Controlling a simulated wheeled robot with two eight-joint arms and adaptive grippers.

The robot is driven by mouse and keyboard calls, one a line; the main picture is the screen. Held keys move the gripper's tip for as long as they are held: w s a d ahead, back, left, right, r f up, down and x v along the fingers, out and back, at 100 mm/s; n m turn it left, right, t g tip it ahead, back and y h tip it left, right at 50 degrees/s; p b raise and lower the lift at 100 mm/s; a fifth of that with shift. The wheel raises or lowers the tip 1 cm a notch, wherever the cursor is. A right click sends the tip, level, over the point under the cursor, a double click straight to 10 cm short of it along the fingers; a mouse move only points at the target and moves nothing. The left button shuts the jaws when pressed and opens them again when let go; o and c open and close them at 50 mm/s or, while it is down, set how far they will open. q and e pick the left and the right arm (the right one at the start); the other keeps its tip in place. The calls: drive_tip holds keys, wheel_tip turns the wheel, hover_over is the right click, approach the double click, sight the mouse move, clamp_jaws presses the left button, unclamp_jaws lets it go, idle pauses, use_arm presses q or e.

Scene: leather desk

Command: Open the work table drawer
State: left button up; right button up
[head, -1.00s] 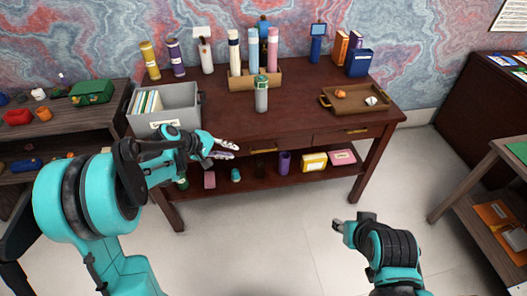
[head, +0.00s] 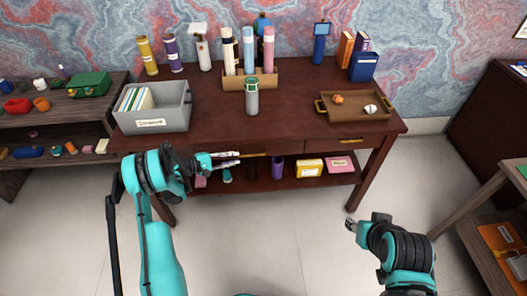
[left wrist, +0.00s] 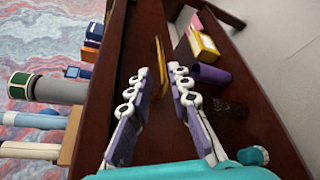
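The dark wooden work table (head: 290,110) stands ahead, with drawer fronts along its near edge that look shut. The left drawer's gold handle (head: 254,155) is partly hidden by my left gripper (head: 238,158). In the left wrist view, this gripper (left wrist: 161,72) is open, and the handle (left wrist: 162,66) shows between and just beyond its fingertips; I cannot tell whether they touch it. The right drawer's gold handle (head: 351,140) is clear of both grippers. My right gripper (head: 350,226) is off the table at lower right, seen too small to tell its opening.
On the tabletop are a grey bin (head: 150,121), a grey bottle (head: 252,97), a bottle rack (head: 235,82) and a wooden tray (head: 330,114). The shelf below holds a purple cup (head: 277,167) and a yellow box (head: 309,168). Floor in front is clear.

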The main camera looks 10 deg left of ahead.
sight(251, 155)
use_arm(q)
drive_tip(key=b+x, duration=0.2)
drive_tip(key=x, duration=0.5)
drive_tip(key=shift+w+d+f, duration=0.15)
drive_tip(key=shift+f, duration=0.05)
drive_tip(key=shift+w+d, duration=0.35)
drive_tip(key=shift+d, duration=0.1)
clamp_jaws()
